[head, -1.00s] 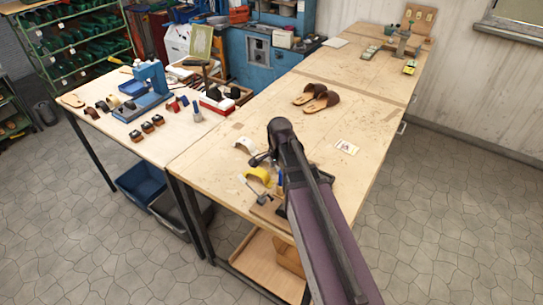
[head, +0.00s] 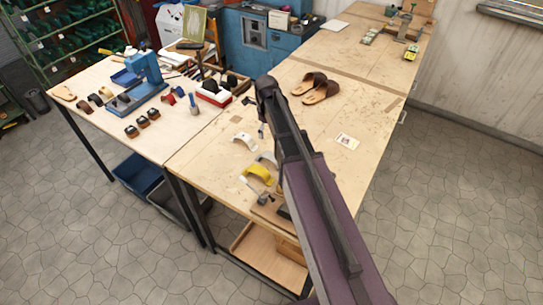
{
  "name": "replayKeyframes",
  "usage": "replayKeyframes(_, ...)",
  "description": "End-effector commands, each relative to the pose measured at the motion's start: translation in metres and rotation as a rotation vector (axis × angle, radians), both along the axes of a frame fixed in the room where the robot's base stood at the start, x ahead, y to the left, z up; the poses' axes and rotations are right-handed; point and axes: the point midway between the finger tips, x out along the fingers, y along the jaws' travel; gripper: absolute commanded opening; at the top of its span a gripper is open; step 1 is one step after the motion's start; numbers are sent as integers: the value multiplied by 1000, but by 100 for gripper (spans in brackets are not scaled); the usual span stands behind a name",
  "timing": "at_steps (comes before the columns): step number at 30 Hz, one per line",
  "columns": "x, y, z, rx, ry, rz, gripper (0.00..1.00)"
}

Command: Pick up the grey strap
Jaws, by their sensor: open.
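The grey strap (head: 268,158) is a small curved piece lying on the wooden workbench (head: 215,155), just behind the yellow strap and partly covered by my arm. A white strap (head: 244,141) lies to its left and farther back. The yellow strap (head: 259,174) lies in front of it. My gripper (head: 262,131) shows as a small dark shape beside my arm, behind the grey strap in the picture. It is open, and nothing shows in it. My arm hides part of it.
A pair of brown sandals (head: 315,87) and a small card (head: 347,141) lie right of my arm. A hammer-like tool (head: 252,190) lies near the front edge. The left table holds a blue press (head: 148,75) and several small straps. The bench's right side is mostly clear.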

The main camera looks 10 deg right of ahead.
Motion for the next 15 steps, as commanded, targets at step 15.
replayKeyframes(15,0,-6,-5,0,0,-13,97)
